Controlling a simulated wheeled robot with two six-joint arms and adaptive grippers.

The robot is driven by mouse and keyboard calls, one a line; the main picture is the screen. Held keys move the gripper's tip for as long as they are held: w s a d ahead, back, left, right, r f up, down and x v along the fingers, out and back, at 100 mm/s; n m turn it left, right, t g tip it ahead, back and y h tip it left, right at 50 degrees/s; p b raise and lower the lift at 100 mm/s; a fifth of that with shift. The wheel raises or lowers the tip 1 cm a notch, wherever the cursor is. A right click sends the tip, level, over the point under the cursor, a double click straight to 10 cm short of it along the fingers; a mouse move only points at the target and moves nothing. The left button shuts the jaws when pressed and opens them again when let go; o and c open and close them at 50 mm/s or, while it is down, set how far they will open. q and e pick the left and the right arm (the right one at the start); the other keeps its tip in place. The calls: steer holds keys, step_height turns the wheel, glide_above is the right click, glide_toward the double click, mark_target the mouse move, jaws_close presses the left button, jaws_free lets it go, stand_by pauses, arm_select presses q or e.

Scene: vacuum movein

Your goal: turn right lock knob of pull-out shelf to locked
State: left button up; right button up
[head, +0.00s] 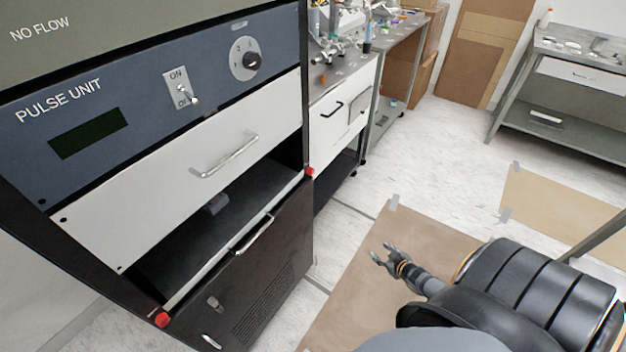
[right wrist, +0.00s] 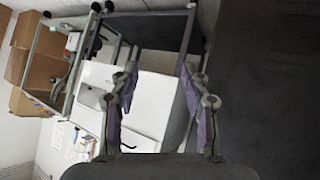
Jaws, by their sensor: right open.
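The pull-out shelf (head: 228,240) is in the dark opening of the rack below the white drawer in the head view. A red lock knob (head: 309,172) sits at its right end, and another red knob (head: 162,320) sits at its left end. My right gripper (head: 382,255) is low over the floor, to the right of the rack and clear of the right knob. In the right wrist view its two fingers (right wrist: 163,110) are spread apart with nothing between them. Neither red knob can be made out there. My left gripper is not in view.
The rack front holds the pulse unit panel (head: 105,105), a white drawer (head: 190,170) with a handle, and a dark lower panel (head: 255,285). A workbench (head: 343,90) stands just right of the rack. Brown sheets (head: 385,285) lie taped on the floor.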

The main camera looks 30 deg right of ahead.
steer(key=w+d+r+n+t+y+b, duration=0.1)
steer(key=w+r+n+t+y+b, duration=0.15)
steer(key=w+r, duration=0.55)
steer(key=n+t+y+b, duration=0.4)
steer(key=y+b, duration=0.1)
steer(key=y, duration=0.2)
glide_toward(313, 172)
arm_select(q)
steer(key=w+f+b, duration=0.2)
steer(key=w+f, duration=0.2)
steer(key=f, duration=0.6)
arm_select(e)
steer(key=shift+m, duration=0.25)
steer(key=x, duration=0.2)
steer(key=b+x, duration=0.1)
steer(key=x, duration=0.1)
steer(key=b+x, duration=0.1)
steer(key=x, duration=0.1)
steer(key=shift+f, duration=0.35)
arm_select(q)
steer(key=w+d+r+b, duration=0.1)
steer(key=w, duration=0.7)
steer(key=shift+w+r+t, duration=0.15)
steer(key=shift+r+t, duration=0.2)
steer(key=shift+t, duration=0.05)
arm_select(e)
steer(key=shift+r+x, duration=0.25)
steer(key=shift+x, duration=0.95)
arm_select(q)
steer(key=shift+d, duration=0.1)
